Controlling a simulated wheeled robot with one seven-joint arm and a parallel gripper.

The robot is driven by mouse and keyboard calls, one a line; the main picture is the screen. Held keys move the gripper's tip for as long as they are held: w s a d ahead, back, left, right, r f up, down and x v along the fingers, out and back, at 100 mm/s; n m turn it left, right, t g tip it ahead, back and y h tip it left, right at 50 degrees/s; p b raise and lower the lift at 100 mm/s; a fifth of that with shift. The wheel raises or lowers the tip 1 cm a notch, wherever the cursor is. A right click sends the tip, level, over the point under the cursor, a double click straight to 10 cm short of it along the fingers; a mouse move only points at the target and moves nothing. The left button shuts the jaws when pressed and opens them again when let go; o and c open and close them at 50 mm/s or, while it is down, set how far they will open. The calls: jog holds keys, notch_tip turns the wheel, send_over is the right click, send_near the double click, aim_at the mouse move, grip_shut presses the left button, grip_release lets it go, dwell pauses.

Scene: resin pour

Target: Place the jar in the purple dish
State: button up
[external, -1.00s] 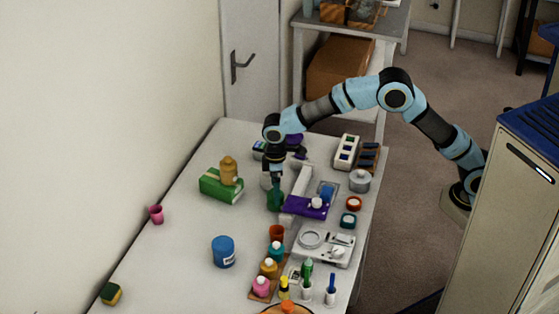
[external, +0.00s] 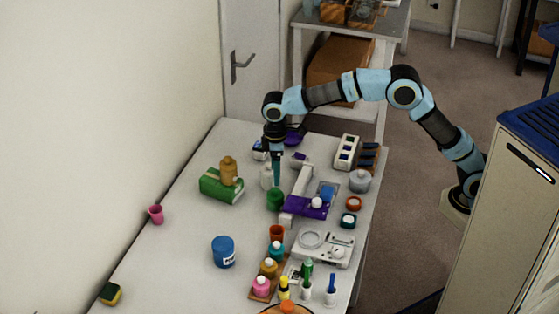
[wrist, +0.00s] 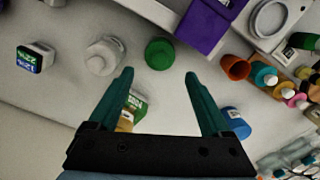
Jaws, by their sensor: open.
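A squat green jar (external: 275,200) stands on the table beside a purple block; its round green top (wrist: 159,53) shows in the wrist view. A dark purple dish (external: 297,137) lies at the far end of the table, partly hidden behind my wrist. My gripper (external: 277,184) points down just above the green jar. In the wrist view, the teal fingers of my gripper (wrist: 158,75) are spread and empty, with the green jar beyond the gap between their tips. The purple dish is not seen in the wrist view.
A white bottle (external: 266,178) stands close to the fingers. The purple block (external: 302,208) is right of the green jar. A green box (external: 221,188) with a tan bottle is to the left. A blue tub (external: 223,252) stands nearer. The table's left side has free room.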

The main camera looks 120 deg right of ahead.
aim_at(275, 199)
jog(key=f+n+b, duration=0.1)
jog(key=n, duration=0.3)
jog(key=shift+f+b, duration=0.35)
jog(key=shift+b, duration=0.05)
notch_tip(275, 199, down, 10)
jog(key=p, duration=0.3)
jog(key=shift+f, duration=0.2)
jog(key=shift+c, duration=0.3)
grip_shut()
notch_tip(275, 199, up, 10)
jog(key=shift+w+f+b, duration=0.1)
jog(key=shift+f+b, duration=0.1)
jog(key=shift+b, duration=0.95)
jog(key=shift+a+r, duration=0.15)
jog(key=shift+r, duration=0.05)
jog(key=s+a, duration=0.3)
jog(key=a, duration=1.4)
jog(key=s+a, duration=0.4)
jog(key=a, duration=1.3)
jog(key=shift+s+a+r, duration=0.15)
jog(key=shift+a+r, duration=0.05)
jog(key=shift+r, duration=0.25)
